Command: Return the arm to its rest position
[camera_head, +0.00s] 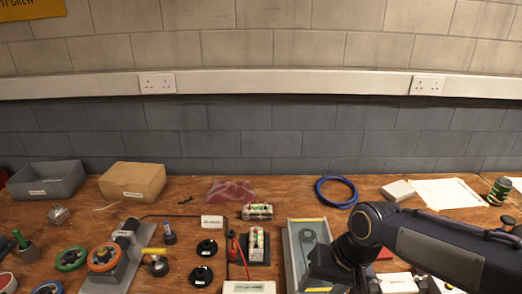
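My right arm comes in from the right edge in the head view, and its dark gripper (328,268) points down over the grey tray with yellow edges (293,245). The arm and gripper hide part of the tray's right side. The fingers are too dark and too hidden to show whether they are open or hold anything. My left arm and gripper are not in view.
A blue cable coil (335,192), a white box (398,190) and paper (448,194) lie behind the arm. A grey bin (45,180) and a cardboard box (132,181) stand at back left. Wheels, including an orange one (104,257), and tools crowd the front left.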

